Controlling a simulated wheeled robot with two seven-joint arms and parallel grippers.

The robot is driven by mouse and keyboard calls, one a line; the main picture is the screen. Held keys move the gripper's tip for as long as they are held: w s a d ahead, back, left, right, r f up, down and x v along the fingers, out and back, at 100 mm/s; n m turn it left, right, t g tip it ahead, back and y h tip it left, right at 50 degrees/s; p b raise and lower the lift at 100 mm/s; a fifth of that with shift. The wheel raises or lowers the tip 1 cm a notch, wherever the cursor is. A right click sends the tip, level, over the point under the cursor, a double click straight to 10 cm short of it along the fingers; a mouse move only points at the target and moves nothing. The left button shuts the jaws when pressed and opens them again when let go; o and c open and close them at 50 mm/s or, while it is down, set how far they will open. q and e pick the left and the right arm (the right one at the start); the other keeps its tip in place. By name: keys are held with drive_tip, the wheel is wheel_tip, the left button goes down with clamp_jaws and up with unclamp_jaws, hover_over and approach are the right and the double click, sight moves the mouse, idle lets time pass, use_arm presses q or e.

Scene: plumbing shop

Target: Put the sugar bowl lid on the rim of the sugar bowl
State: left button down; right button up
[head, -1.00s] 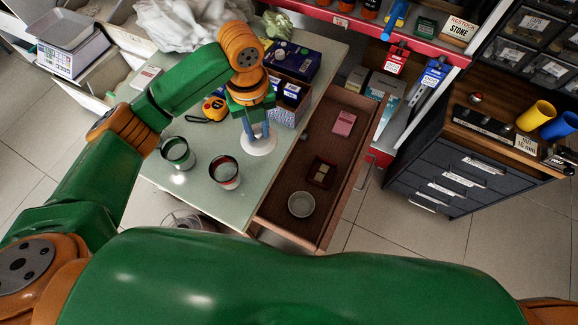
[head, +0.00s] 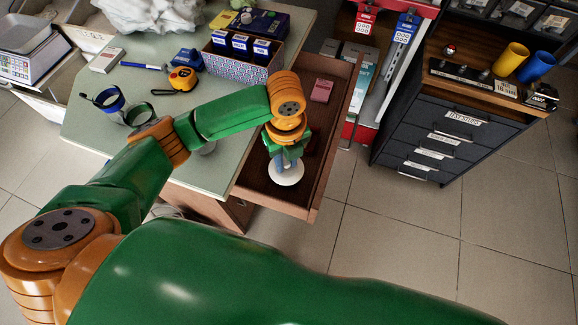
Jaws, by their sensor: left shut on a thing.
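My left gripper (head: 286,159) is shut on the white, round sugar bowl lid (head: 286,176). It holds the lid over the front part of the open brown drawer (head: 250,178). The sugar bowl is not visible; the lid and my gripper cover the part of the drawer where a pale round bowl showed earlier. I cannot tell whether the lid touches a rim or hangs above it. My right gripper is not in view.
A pink box (head: 322,90) lies deeper in the drawer. The green tabletop (head: 225,120) beside it carries a patterned box (head: 240,66), a tape measure (head: 183,79) and a dark cup (head: 138,113). A dark drawer cabinet (head: 440,130) stands right; open floor lies between.

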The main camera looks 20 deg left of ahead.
use_arm(q)
drive_tip(key=w+f, duration=0.1)
drive_tip(key=f, duration=0.1)
drive_tip(key=w+a+f+b, duration=0.1)
drive_tip(key=w+f, duration=0.1)
drive_tip(key=shift+w+f, duration=0.1)
drive_tip(key=shift+f, duration=0.2)
drive_tip(key=f, duration=0.3)
drive_tip(key=shift+w+f+b, duration=0.2)
drive_tip(key=shift+f+b, duration=0.05)
drive_tip(key=shift+b, duration=0.15)
drive_tip(key=shift+r, duration=0.1)
drive_tip(key=shift+f, duration=0.35)
drive_tip(key=c, duration=0.7)
unclamp_jaws()
